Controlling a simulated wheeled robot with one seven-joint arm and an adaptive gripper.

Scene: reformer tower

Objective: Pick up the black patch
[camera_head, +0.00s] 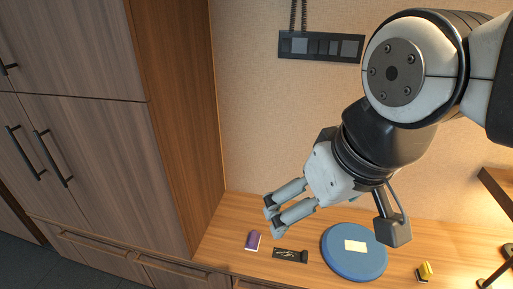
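The black patch (290,256) looks like a small flat dark rectangle with a pale gold squiggle on it. It lies on the wooden counter, left of the blue disc. My gripper (271,209) is in the air above the counter, up and to the left of the patch in the picture, and apart from it. Nothing shows held between the fingertips.
A purple item (253,241) lies left of the patch. A round blue disc (343,265) with a cream card (355,246) is on its right. A yellow-and-black item (424,271) lies farther right. A tall wooden cabinet (164,110) borders the counter (222,236) on the left.

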